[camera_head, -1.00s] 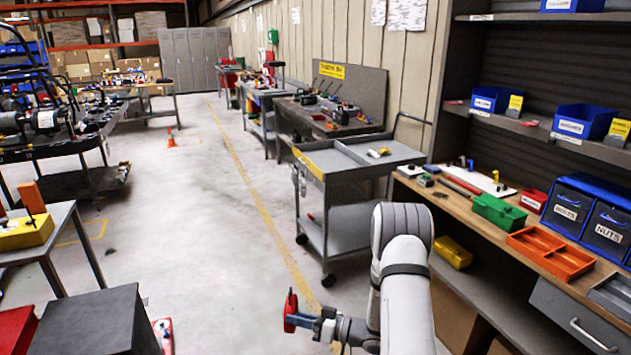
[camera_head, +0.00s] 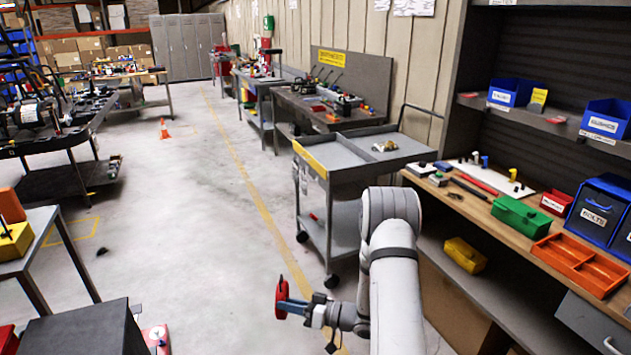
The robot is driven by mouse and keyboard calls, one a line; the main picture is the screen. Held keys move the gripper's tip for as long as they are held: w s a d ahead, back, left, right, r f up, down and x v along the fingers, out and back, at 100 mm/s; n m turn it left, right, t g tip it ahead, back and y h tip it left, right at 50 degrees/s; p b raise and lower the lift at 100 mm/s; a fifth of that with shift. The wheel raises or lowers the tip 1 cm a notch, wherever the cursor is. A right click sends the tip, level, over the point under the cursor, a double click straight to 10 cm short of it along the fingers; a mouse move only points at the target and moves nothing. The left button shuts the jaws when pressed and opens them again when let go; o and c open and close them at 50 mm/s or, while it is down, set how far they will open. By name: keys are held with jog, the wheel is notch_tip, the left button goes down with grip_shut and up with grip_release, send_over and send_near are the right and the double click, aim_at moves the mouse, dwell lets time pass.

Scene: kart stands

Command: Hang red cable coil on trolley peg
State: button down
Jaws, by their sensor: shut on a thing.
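The red cable coil (camera_head: 281,299) is at the tip of my gripper (camera_head: 291,304), in the lower middle of the head view. My gripper is shut on it and holds it in the air above the concrete floor. The coil shows nearly edge-on, so its opening is hard to see. The grey trolley (camera_head: 352,162) stands beyond my arm, a little right of centre, with a yellow strip along its top edge. A peg on the trolley's left side is too small to make out clearly. The gripper and coil are apart from the trolley.
A workbench (camera_head: 540,225) with a green box (camera_head: 521,217) and an orange tray (camera_head: 580,262) runs along the right. A dark box (camera_head: 85,328) and a side table (camera_head: 30,240) stand at the left. An orange cone (camera_head: 164,130) stands farther back.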

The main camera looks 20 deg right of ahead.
jog(key=shift+w+d, duration=0.1)
jog(key=shift+d, duration=0.2)
jog(key=shift+t, duration=0.3)
